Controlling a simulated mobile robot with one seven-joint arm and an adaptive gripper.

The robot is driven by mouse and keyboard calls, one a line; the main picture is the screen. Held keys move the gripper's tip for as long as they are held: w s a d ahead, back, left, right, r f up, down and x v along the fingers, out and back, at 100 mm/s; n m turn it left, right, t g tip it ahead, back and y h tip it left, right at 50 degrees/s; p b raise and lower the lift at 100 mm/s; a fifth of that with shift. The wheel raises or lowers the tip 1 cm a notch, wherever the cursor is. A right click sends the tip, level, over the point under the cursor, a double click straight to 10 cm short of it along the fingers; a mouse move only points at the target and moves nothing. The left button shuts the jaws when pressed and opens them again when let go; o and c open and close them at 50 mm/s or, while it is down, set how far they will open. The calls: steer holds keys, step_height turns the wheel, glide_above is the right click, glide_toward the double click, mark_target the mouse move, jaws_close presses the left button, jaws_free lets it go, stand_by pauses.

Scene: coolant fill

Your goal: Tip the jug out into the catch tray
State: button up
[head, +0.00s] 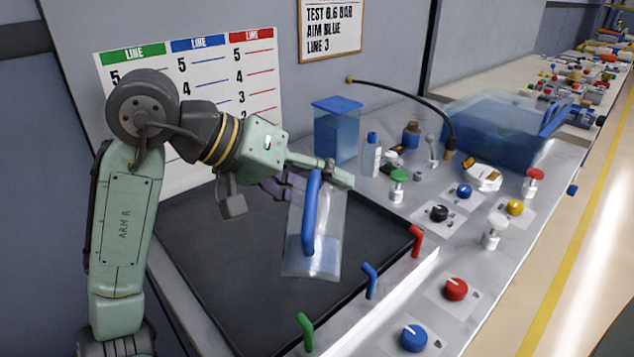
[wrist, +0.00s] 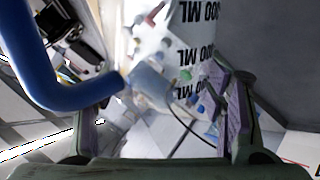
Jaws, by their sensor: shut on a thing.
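The jug (head: 328,222) is clear, with a blue handle and bluish liquid in its lower part. My gripper (head: 318,172) is shut on the jug near its top and holds it over the black catch tray (head: 200,250). The jug looks nearly upright, leaning slightly. In the wrist view, the blue handle (wrist: 62,92) fills the left side and "ML" markings show between the fingers. The grip contact itself is partly hidden. The catch tray looks dark and empty where visible; the jug hides part of it.
Red (head: 416,240), blue (head: 369,281) and green (head: 304,332) spouts line the tray's right edge. Knobs, bottles and a blue-lidded container (head: 337,130) crowd the bench to the right. A large blue tank (head: 495,130) stands farther back. A wall chart (head: 250,75) is behind my arm.

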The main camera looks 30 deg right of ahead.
steer(key=shift+w+d+r+g+y+p, duration=0.2)
steer(key=shift+r+g+y+p, duration=0.15)
steer(key=shift+p, duration=0.95)
steer(key=shift+w+d+n+g+y, duration=0.1)
steer(key=shift+w+n+g+y, duration=0.2)
steer(key=shift+n, duration=0.2)
steer(key=shift+s, duration=0.1)
steer(key=shift+w+d+r+n+g+y, duration=0.1)
steer(key=shift+w+d+n+g+y, duration=0.3)
steer(key=shift+g+y, duration=0.25)
steer(key=shift+w+d+r+n+g+y, duration=0.1)
steer(key=shift+w+d+n+g+y, duration=0.2)
steer(key=shift+n+g+y, duration=0.15)
steer(key=shift+a, duration=0.1)
stand_by(2.4)
